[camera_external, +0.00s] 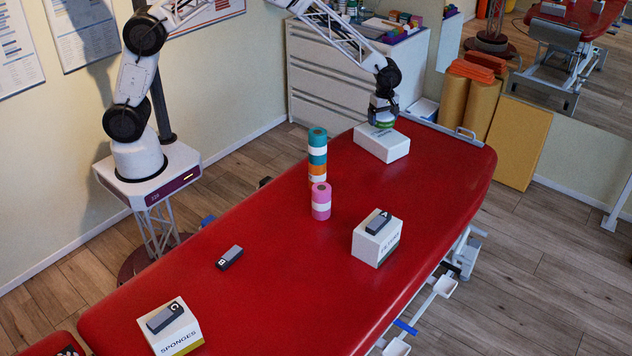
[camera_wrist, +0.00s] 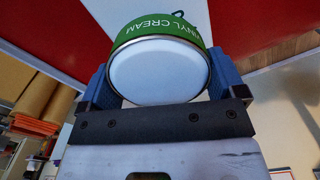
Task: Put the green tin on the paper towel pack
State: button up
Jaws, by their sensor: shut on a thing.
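My gripper (camera_external: 382,113) is shut on the green tin (camera_external: 384,124) at the far end of the red bench. In the wrist view the blue fingers of my gripper (camera_wrist: 160,84) press on both sides of the tin (camera_wrist: 158,68); its pale round end faces the camera and its green side reads "VINYL CREAM". The white paper towel pack (camera_external: 382,146) lies on the bench directly under the tin. Tin and pack meet in the external view; I cannot tell whether the tin rests on it or hangs just above.
On the red bench (camera_external: 290,235) stand a pink roll (camera_external: 321,201), a taller teal and orange stack (camera_external: 317,153), a white box with block A (camera_external: 378,240), a sponges box with block C (camera_external: 172,333), and block B (camera_external: 229,257). A drawer cabinet (camera_external: 330,85) stands behind.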

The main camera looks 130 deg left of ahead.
aim_at(383, 114)
jog(key=shift+f, duration=1.75)
jog(key=shift+f, duration=0.1)
jog(key=o, duration=0.8)
jog(key=shift+o, duration=0.2)
jog(key=shift+r, duration=6.1)
